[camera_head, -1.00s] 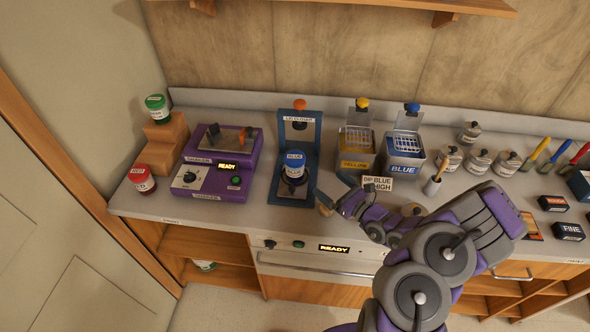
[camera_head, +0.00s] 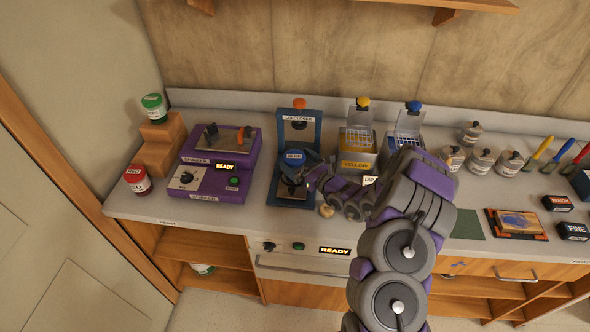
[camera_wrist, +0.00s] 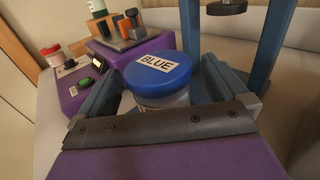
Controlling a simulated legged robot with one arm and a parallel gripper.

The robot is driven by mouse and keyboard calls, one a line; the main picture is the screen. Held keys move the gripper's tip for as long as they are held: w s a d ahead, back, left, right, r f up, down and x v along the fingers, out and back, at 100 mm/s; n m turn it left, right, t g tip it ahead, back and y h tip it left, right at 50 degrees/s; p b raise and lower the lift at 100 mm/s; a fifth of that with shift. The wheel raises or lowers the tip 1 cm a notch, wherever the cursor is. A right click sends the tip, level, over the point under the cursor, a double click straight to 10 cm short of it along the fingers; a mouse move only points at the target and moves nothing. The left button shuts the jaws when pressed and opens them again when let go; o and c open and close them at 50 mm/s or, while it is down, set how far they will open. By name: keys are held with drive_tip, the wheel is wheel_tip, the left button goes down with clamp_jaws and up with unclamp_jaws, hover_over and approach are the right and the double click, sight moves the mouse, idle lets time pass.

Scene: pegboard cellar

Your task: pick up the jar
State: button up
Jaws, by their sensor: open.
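The jar with the blue lid marked BLUE (camera_head: 294,156) stands upright in the blue lid-closer stand (camera_head: 312,130). In the wrist view the jar (camera_wrist: 157,74) sits between the two fingers of my gripper (camera_wrist: 163,84), its blue lid on top and part of its pale body showing below. A finger is on each side, and the jaws are open; I cannot tell whether either finger touches it. In the head view my gripper (camera_head: 300,178) is at the jar and hides much of its lower body.
A yellow bin (camera_head: 357,161) is to the right. A small tan knob-like object (camera_head: 326,211) lies near the counter's front.

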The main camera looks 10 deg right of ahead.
drive_tip(key=shift+x, duration=1)
drive_tip(key=shift+s+a, duration=0.1)
drive_tip(key=c, duration=1.3)
drive_tip(key=shift+o, duration=0.2)
